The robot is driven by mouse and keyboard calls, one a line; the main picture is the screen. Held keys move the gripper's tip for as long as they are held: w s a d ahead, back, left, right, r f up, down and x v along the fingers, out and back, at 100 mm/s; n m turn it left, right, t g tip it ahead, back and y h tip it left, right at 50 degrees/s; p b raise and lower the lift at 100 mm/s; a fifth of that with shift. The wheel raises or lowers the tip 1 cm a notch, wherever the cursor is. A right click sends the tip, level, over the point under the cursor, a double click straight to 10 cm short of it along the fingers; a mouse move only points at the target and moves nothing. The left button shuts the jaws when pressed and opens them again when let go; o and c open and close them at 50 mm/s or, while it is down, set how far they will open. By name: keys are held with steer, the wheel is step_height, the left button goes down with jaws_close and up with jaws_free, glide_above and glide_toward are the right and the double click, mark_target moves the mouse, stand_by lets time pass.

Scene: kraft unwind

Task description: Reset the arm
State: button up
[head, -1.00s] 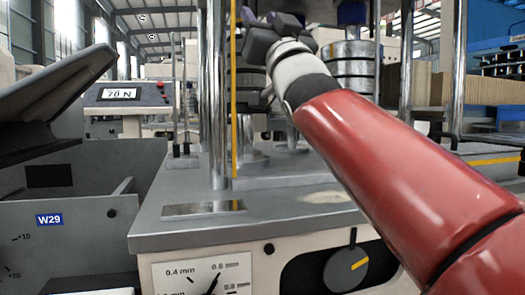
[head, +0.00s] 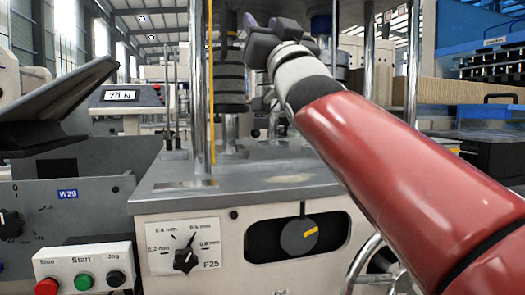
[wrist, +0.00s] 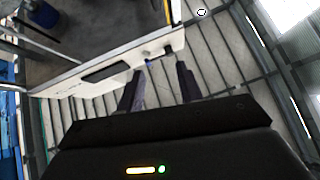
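My red arm reaches from the lower right up to the middle of the head view. My gripper (head: 256,24) is at its far end, raised in front of the machine's posts and black discs. In the wrist view my gripper (wrist: 162,78) shows two dark fingers standing apart, with nothing visible held between them. Its wrist housing hides the lower part of that view.
The machine (head: 190,207) has a thickness dial (head: 186,260) and a grey knob (head: 298,236). A Stop/Start/Jog button box (head: 84,268) is at the lower left. A "70 N" display (head: 124,97) stands behind. A blue rack (head: 485,40) is at the right.

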steer(key=s+d+f+m+g+h, duration=0.1)
steer(key=d+f+m+g+h, duration=0.2)
steer(key=f, duration=0.8)
steer(key=s+d+f+g+h, duration=0.1)
steer(key=d+f+g+h, duration=0.25)
steer(key=f, duration=0.65)
steer(key=s+d+f+m+g+h, duration=0.1)
steer(key=d+f+m+g+h, duration=0.2)
steer(key=f, duration=0.8)
steer(key=s+d+f+g+h, duration=0.1)
steer(key=s+f+g, duration=0.3)
steer(key=s+f, duration=0.5)
steer(key=s+d+f+n+g, duration=0.1)
steer(key=s+d+f+g, duration=0.3)
steer(key=s+f, duration=0.5)
step_height(320, 180, down, 8)
steer(key=shift+s+d+f+g+h, duration=0.15)
steer(key=shift+s+f+g+h, duration=0.05)
steer(key=shift+g+h, duration=0.2)
steer(key=shift+o, duration=0.6)
steer(key=shift+w, duration=0.1)
